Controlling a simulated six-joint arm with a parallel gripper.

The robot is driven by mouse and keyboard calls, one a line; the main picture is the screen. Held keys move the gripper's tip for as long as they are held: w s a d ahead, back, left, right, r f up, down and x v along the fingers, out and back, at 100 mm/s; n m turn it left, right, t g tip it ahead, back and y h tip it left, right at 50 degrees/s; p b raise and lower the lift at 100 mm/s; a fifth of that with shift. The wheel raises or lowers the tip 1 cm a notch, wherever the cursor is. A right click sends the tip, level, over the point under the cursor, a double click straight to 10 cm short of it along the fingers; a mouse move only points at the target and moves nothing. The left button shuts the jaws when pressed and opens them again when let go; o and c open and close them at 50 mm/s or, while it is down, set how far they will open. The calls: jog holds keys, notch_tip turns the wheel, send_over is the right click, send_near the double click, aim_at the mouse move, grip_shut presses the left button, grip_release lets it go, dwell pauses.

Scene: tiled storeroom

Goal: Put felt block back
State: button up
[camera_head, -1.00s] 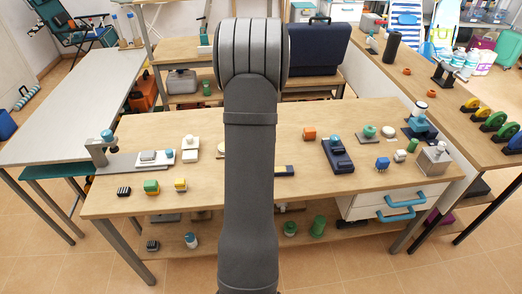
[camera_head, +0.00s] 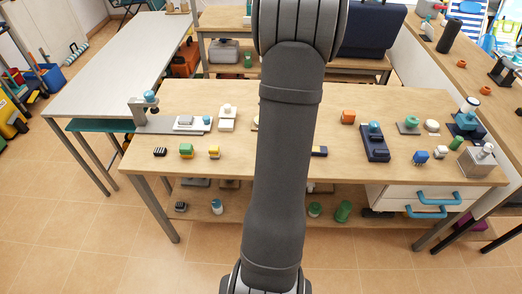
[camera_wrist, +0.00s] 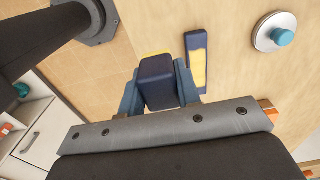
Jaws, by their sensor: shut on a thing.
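My gripper (camera_wrist: 160,88) is shut on a dark blue block (camera_wrist: 157,82) with a yellow strip at its far edge, seen in the wrist view. The block sits between the two blue-grey fingers. Just right of it, on the wooden table, lies a narrow dark blue piece (camera_wrist: 188,45) with a yellow upper face. From this angle I cannot tell the gap between the block and the table. In the head view my arm hides the gripper and the held block. A small dark blue piece (camera_head: 320,151) shows at the arm's right edge.
A round white thing with a blue knob (camera_wrist: 275,34) stands right of the narrow piece. White drawers (camera_head: 416,202) hang below.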

jog(key=w+a+f, duration=0.1)
jog(key=a+f, duration=0.1)
jog(key=a, duration=0.1)
jog(key=w+a+f, duration=0.2)
jog(key=a, duration=0.1)
jog(key=w+a+f, duration=0.2)
jog(key=a+f, duration=0.1)
jog(key=a, duration=0.1)
jog(key=shift+f, duration=1.9)
jog(key=shift+f, duration=0.1)
jog(key=o, duration=0.9)
notch_tip(320, 180, up, 12)
jog(key=shift+r, duration=0.15)
